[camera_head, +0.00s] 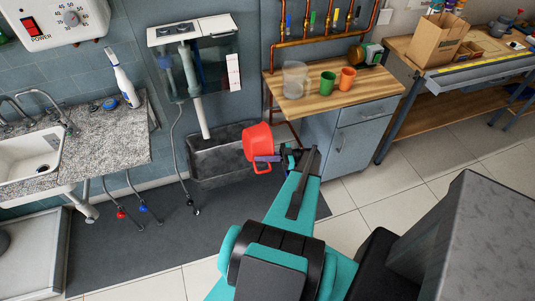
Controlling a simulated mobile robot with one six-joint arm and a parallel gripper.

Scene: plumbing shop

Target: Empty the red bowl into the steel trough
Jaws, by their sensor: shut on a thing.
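The red bowl (257,142) is in the head view, in front of the right end of the steel trough (210,182). My gripper (277,158) is shut on the bowl at its lower right side. The bowl appears tilted, but its inside and any contents cannot be made out. The trough is a dark grey open basin low against the wall, below a wall-mounted tank. The bowl covers part of the trough's right side in the picture. Whether the bowl is right over the trough cannot be told.
A wooden-topped cabinet (310,104) right of the trough bears a clear beaker (295,79), a green cup (327,85), an orange cup (347,79) and a lying jar (365,54). A white downpipe (197,105) ends above the trough. A granite sink counter (104,145) stands left.

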